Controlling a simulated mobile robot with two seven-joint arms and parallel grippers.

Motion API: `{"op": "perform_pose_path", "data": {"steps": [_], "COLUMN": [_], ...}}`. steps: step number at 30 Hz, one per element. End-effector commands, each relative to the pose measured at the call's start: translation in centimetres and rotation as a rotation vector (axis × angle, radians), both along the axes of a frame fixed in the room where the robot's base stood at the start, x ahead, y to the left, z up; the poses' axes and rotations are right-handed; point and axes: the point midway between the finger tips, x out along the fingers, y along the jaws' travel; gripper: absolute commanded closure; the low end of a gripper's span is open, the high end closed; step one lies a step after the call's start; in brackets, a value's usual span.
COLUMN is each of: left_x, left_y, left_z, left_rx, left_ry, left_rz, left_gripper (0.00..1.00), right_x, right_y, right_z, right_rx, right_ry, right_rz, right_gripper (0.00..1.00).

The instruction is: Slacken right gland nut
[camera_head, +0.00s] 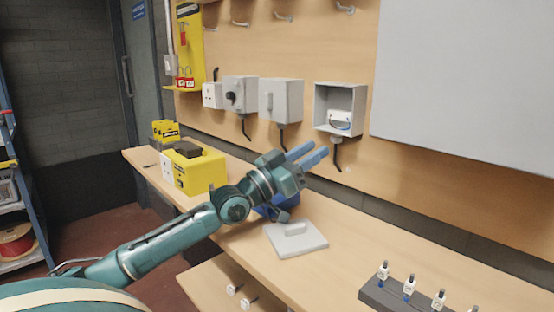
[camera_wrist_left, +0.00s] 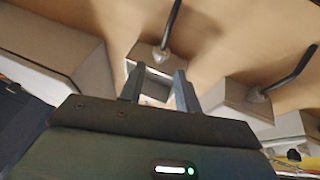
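An open grey box (camera_head: 319,104) hangs on the wall board, the rightmost of the row of boxes. In the left wrist view the nut (camera_wrist_left: 160,55) shows just beyond and above the gap between the fingers, with the open box behind. My left gripper (camera_head: 311,153) is open and empty, its blue-grey fingers pointing toward the board, lower left of the nut and apart from it. In the wrist view the fingers (camera_wrist_left: 159,88) stand apart. My right gripper is out of view.
Grey isolator boxes (camera_head: 281,100) with cables hang left of the open box. A large grey panel (camera_head: 470,80) is at right. On the bench lie a grey plate (camera_head: 290,246), a yellow case (camera_head: 204,172) and a dark rack (camera_head: 385,298) of small fittings. A blue object sits partly behind my arm.

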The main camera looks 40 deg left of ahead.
Motion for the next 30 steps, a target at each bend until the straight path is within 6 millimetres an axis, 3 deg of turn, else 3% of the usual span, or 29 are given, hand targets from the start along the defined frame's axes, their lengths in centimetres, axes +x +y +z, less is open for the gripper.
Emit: {"op": "perform_pose_path", "data": {"steps": [18,30], "left_x": [-5.9,-7.9], "left_y": [1.9,2.5], "left_z": [-0.3,-0.1], "left_rx": [0.0,-0.001], "left_ry": [0.004,0.001], "left_rz": [0.001,0.0], "left_gripper": [0.67,0.67], "right_x": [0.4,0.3], "right_y": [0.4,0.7], "right_z": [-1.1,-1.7], "right_rx": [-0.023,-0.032], "right_ry": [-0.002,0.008], "right_rz": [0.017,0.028], "right_gripper": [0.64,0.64]}}
